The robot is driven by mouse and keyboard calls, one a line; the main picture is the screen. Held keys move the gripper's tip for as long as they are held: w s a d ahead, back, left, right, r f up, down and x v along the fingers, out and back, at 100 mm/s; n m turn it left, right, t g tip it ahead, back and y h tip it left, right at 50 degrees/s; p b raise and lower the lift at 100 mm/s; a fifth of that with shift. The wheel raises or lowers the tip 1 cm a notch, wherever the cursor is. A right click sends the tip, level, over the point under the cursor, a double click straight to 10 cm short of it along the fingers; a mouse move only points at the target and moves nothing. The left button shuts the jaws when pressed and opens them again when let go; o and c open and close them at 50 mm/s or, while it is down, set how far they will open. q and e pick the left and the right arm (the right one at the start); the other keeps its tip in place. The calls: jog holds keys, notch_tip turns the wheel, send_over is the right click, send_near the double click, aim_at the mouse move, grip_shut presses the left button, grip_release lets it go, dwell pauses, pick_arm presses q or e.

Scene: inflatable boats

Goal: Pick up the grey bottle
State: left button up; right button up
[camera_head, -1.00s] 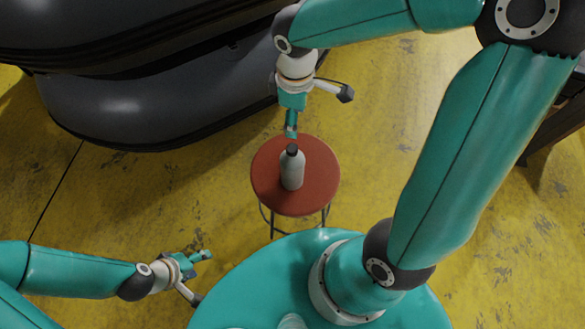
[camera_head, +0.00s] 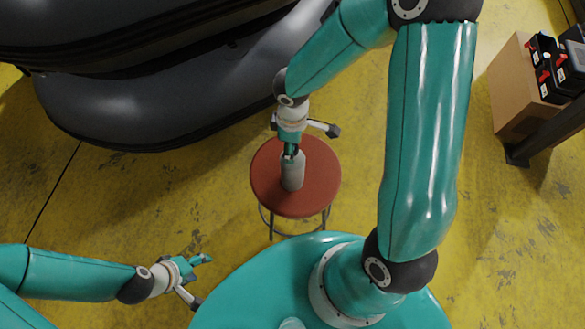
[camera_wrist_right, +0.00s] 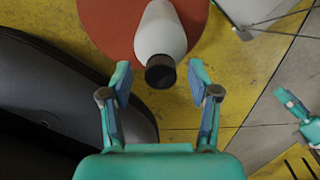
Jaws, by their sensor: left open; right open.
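The grey bottle (camera_head: 293,177) stands upright on the round red stool (camera_head: 322,185). In the right wrist view the bottle (camera_wrist_right: 160,32) has a dark cap and lies just ahead of my fingers. My right gripper (camera_head: 290,152) is at the bottle's top in the head view and hides the cap there. In the wrist view my right gripper (camera_wrist_right: 161,82) is open, with its two fingertips on either side of the cap, apart from it. My left gripper (camera_head: 203,260) is open and empty, low at the left, away from the stool.
Large dark inflatable boats (camera_head: 170,95) lie stacked at the upper left, close to the stool. A cardboard box (camera_head: 513,88) with black and red items (camera_head: 556,68) stands at the right. The yellow floor around the stool is mostly clear.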

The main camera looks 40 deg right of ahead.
jog(key=shift+f, duration=0.5)
grip_shut()
jog(key=shift+r, duration=0.2)
